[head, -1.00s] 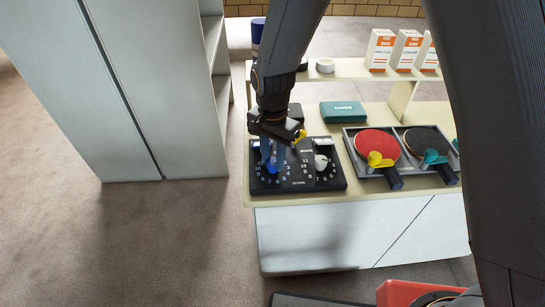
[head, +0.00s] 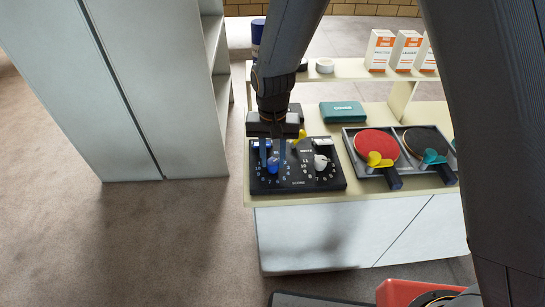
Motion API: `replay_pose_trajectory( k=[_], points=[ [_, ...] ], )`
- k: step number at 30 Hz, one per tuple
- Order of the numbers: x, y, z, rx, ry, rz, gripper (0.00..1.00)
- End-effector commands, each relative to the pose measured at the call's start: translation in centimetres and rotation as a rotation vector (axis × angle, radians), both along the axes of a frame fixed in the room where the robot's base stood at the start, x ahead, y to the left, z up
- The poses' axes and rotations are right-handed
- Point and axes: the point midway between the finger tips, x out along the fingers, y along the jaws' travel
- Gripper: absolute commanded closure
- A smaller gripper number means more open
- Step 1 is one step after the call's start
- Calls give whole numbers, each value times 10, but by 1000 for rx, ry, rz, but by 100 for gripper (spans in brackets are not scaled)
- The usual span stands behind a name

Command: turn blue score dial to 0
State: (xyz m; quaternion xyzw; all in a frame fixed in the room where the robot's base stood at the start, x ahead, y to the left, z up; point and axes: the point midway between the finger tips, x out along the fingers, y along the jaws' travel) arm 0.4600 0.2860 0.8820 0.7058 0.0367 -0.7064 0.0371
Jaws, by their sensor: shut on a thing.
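The black scoreboard panel (head: 300,184) lies on the near left part of the cream table, with white numbers around two dials. The blue score dial (head: 273,166) is on its left half. My gripper (head: 273,160) points down over it, with its fingers on either side, shut on the dial. The fingers hide part of the dial and some numbers, so I cannot read where it points. The white dial (head: 320,162) stands to the right, clear of my gripper.
A grey tray (head: 372,183) with red and black paddles stands right of the panel. A teal case (head: 342,113) lies behind. A tall grey cabinet (head: 150,90) stands left.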

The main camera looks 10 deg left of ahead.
Motion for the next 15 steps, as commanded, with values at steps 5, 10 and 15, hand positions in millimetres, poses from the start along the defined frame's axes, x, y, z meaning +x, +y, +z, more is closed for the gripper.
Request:
replay_pose_trajectory(
  k=[5, 10, 15],
  points=[
    [1, 1, 1, 1, -2, 167, 93],
    [1, 1, 1, 1, -2, 328, 93],
    [1, 1, 1, 2, -3, 488, 93]
  ],
)
